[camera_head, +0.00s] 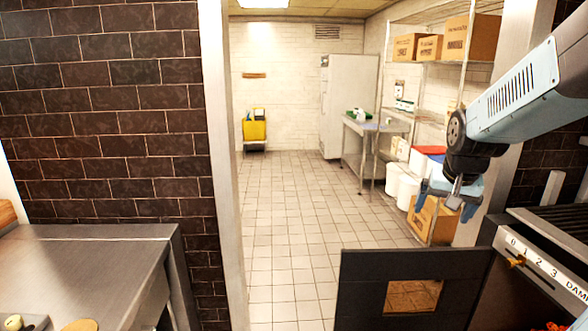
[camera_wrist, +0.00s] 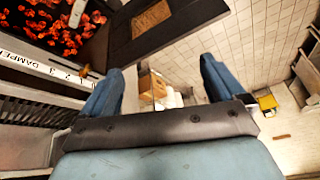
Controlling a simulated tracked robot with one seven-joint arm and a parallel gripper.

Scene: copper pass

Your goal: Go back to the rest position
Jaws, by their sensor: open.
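In the wrist view, the open gripper (camera_wrist: 160,85) shows a finger on each side, with floor and boxes seen far beyond the gap.
A charcoal oven with a damper scale (camera_head: 545,265) stands at lower right, its dark door (camera_head: 365,285) swung open. Glowing coals (camera_wrist: 55,25) show in the wrist view. A steel counter (camera_head: 95,265) is at lower left. The tiled floor (camera_head: 290,200) through the doorway is clear.

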